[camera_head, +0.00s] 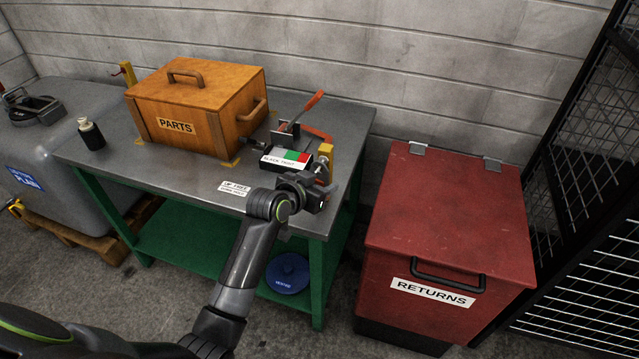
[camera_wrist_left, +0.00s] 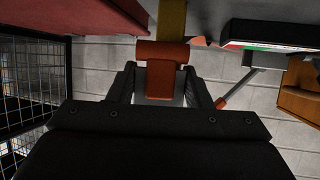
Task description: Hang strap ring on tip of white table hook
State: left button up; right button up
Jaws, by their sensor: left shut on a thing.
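My left gripper (camera_head: 318,188) is at the front right corner of the grey workbench, seen from above and behind. In the left wrist view its two fingers (camera_wrist_left: 163,92) are shut on an orange T-shaped piece (camera_wrist_left: 160,52). I cannot tell whether this piece belongs to the strap ring. A yellow upright piece (camera_wrist_left: 172,18) shows just beyond it in the wrist view; whether they touch is unclear. In the head view a yellow block (camera_head: 325,152) stands by the bench edge just past the gripper. I cannot make out a ring or white hook. My right gripper is out of view.
A wooden PARTS box (camera_head: 193,110) stands on the bench (camera_head: 205,185). An orange-handled clamp (camera_head: 305,108) and a box with red, green and white panels (camera_head: 287,157) are close to the gripper. A red RETURNS bin (camera_head: 450,220) stands right of the bench.

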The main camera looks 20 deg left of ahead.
pick_arm(q)
jog(key=o, duration=1)
jog(key=p+v, duration=0.1)
jog(key=v, duration=1.7)
jog(key=s+a+f+n+g+y, duration=0.1)
jog(key=s+a+f+g, duration=0.15)
jog(key=f, duration=0.85)
jog(key=s+a+f+n+g+y+p, duration=0.1)
jog(key=a+f+n+y, duration=0.15)
jog(key=f, duration=0.85)
jog(key=s+a+f+g, duration=0.1)
jog(key=a+f+g, duration=0.15)
jog(key=f, duration=0.75)
jog(key=s+a+f+g+y, duration=0.1)
jog(key=s+a+f+g, duration=0.1)
jog(key=s+f, duration=1.35)
jog(key=s+f+g, duration=0.1)
jog(key=s+f, duration=0.2)
jog(key=s, duration=0.6)
jog(key=s+d+f+g+p, duration=0.1)
jog(key=s+f+g, duration=0.1)
jog(key=s, duration=0.8)
jog(key=shift+f, duration=0.55)
jog(key=shift+n, duration=0.25)
